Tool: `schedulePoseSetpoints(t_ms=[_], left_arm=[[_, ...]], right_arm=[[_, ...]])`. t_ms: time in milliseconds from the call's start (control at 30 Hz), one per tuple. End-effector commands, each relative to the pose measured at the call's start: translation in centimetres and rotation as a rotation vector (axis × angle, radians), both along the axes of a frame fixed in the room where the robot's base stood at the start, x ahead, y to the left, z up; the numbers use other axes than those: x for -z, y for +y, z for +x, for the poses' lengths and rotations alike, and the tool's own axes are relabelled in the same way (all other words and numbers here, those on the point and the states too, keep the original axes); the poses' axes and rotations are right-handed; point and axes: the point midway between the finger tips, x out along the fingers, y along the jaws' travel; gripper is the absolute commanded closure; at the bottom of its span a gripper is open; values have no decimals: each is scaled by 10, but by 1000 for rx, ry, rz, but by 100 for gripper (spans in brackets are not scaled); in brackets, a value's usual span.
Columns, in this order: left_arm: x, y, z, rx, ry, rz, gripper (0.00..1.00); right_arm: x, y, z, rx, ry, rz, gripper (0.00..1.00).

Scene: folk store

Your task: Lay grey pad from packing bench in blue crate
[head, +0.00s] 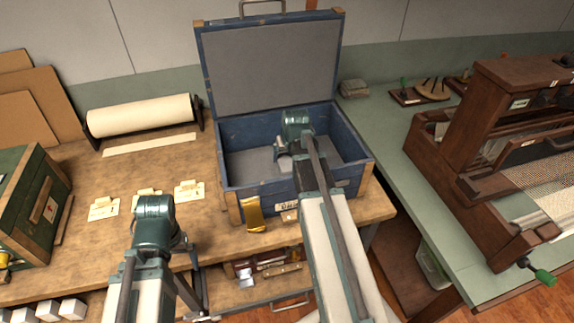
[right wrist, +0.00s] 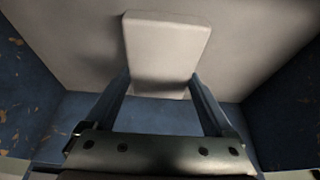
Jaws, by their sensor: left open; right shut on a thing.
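The blue crate (head: 228,172) stands on the wooden packing bench (head: 125,170) with its grey-lined lid raised at the back. My right gripper (head: 283,150) reaches down inside the crate. In the right wrist view it (right wrist: 160,82) is shut on the pale grey pad (right wrist: 167,42), which is between its fingers over the grey crate floor. I cannot tell whether the pad touches the floor. In the head view the arm hides most of the pad. My left gripper (head: 184,246) is open and empty, low over the bench's front part.
A paper roll (head: 140,115) lies behind several paper tags (head: 103,208) on the bench. A green crate (head: 30,205) stands at the left. A wooden loom (head: 480,150) occupies the green table (head: 395,130) at the right. The crate walls stand close around my right gripper.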

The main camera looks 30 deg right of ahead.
Motion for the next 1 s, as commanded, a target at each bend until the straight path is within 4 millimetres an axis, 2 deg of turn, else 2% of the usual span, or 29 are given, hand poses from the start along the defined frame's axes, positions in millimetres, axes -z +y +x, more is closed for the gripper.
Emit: schedulePoseSetpoints(t_ms=[33,233,667,700,767,1000], left_arm=[[10,0,0,0,0,0,0],[34,0,0,0,0,0,0],[36,0,0,0,0,0,0],[37,0,0,0,0,0,0],[35,0,0,0,0,0,0],[35,0,0,0,0,0,0]], right_arm=[[10,0,0,0,0,0,63],[34,0,0,0,0,0,63],[36,0,0,0,0,0,63],[36,0,0,0,0,0,10],[35,0,0,0,0,0,0],[35,0,0,0,0,0,0]])
